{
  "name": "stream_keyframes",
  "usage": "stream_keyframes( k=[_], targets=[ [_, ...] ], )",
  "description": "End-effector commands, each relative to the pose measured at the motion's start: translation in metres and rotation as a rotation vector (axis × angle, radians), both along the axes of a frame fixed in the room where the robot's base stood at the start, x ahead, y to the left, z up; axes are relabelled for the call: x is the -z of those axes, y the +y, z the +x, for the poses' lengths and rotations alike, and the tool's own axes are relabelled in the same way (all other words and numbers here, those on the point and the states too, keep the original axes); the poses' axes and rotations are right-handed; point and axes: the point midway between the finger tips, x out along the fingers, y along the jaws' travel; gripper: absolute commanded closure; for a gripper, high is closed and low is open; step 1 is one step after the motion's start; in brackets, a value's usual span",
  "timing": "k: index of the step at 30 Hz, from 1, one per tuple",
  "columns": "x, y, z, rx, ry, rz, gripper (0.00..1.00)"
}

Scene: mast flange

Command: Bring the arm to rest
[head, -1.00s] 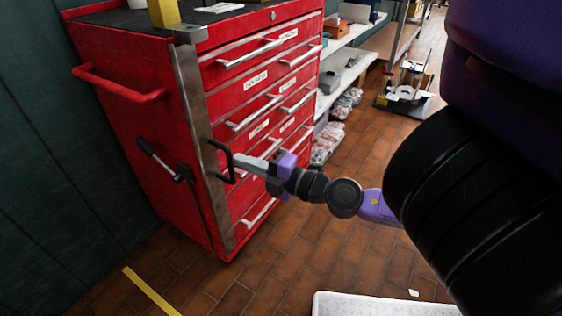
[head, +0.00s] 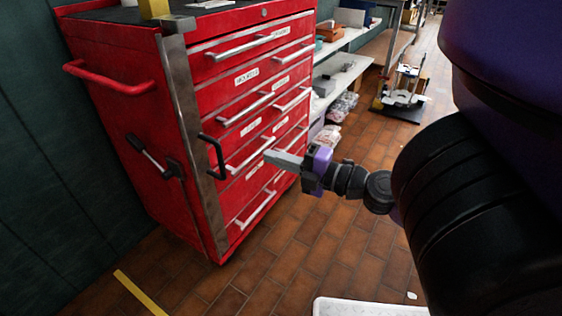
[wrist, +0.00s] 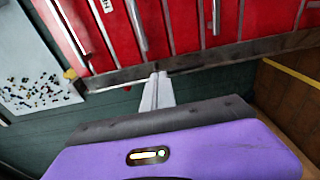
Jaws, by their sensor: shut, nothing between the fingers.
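My gripper (head: 268,156) is shut and empty in the head view, in front of the red tool cabinet (head: 118,105). Its grey fingers point left toward the cabinet's steel corner strip and black bar handle (head: 220,157), with a gap between fingertips and handle. In the wrist view the shut fingers (wrist: 158,76) point at the steel strip, with the red drawer fronts beyond. My purple and black arm covers the right side of the head view.
A lever with a black knob (head: 150,158) is on the cabinet's side, below a red side handle (head: 108,78). Shelves (head: 345,75) and a small stand (head: 403,90) are behind. A white tray (head: 365,307) lies at the bottom. Tiled floor (head: 300,245) is clear between.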

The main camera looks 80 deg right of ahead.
Motion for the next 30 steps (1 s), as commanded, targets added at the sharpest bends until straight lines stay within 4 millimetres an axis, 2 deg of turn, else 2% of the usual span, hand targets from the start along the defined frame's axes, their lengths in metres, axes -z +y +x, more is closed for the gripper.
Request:
stream_keyframes(
  k=[6,14,18,20,23,27,30],
  targets=[
    [-0.001,-0.004,-0.012,0.000,-0.002,-0.001,1.00],
    [-0.001,-0.004,-0.012,0.000,0.000,-0.009,1.00],
    [-0.009,0.000,-0.009,-0.002,-0.044,0.017,1.00],
    [-0.008,0.014,-0.002,-0.025,-0.076,0.074,1.00],
    [0.005,0.051,0.008,-0.078,-0.121,0.235,1.00],
    [0.034,0.120,0.015,-0.143,-0.155,0.551,1.00],
    [0.055,0.172,0.011,-0.159,-0.153,0.802,1.00]
  ],
)
